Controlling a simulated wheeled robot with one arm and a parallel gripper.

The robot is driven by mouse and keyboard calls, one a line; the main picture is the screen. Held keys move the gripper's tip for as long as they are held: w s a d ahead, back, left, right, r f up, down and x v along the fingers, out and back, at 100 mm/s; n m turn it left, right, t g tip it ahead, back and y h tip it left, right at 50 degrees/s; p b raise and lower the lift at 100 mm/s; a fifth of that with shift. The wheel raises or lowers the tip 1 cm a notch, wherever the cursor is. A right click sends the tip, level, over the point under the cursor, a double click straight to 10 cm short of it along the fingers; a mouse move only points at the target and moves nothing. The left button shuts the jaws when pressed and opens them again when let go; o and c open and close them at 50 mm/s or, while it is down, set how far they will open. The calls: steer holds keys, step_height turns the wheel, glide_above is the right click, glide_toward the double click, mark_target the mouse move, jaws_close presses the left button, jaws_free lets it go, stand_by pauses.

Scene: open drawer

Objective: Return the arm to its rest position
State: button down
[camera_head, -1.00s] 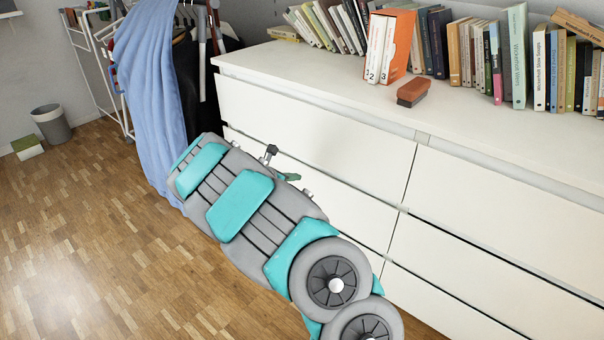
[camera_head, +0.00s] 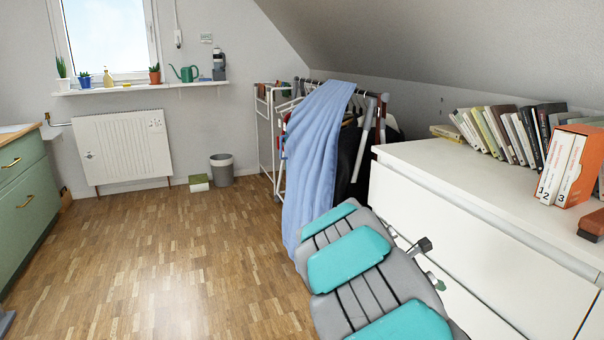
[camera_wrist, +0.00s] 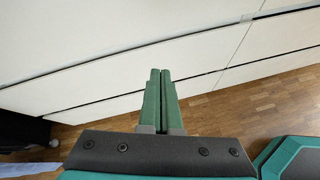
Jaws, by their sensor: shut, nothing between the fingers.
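My gripper (camera_wrist: 160,98) shows in the wrist view with its two green fingers pressed together and nothing between them. It points toward the white drawer fronts of the dresser (camera_wrist: 100,50) and seems apart from them. In the head view my grey and teal arm reaches from the bottom edge up along the left of the white dresser (camera_head: 450,225). The fingers are mostly hidden there behind the arm. The drawers that show look closed.
A clothes rack with a blue cloth (camera_head: 312,150) stands just beyond the arm. Books (camera_head: 510,130), an orange box file (camera_head: 570,165) and a brown block (camera_head: 593,224) lie on the dresser. A bin (camera_head: 222,170) stands farther back. The wooden floor (camera_head: 160,260) at left is clear.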

steer(key=s+a+r+m+g+y, duration=0.1)
steer(key=s+r+m+g+y, duration=0.1)
steer(key=s+m, duration=0.5)
steer(key=s+a+r+m+g+y, duration=0.1)
steer(key=s+r+m, duration=0.1)
steer(key=s, duration=0.9)
steer(key=s+a+f+m+g+y, duration=0.1)
steer(key=s+a+m+y, duration=0.7)
steer(key=s+a, duration=1)
steer(key=s, duration=0.3)
steer(key=shift+s+a+f+m, duration=0.2)
steer(key=shift+f+m, duration=0.05)
steer(key=shift+m, duration=0.05)
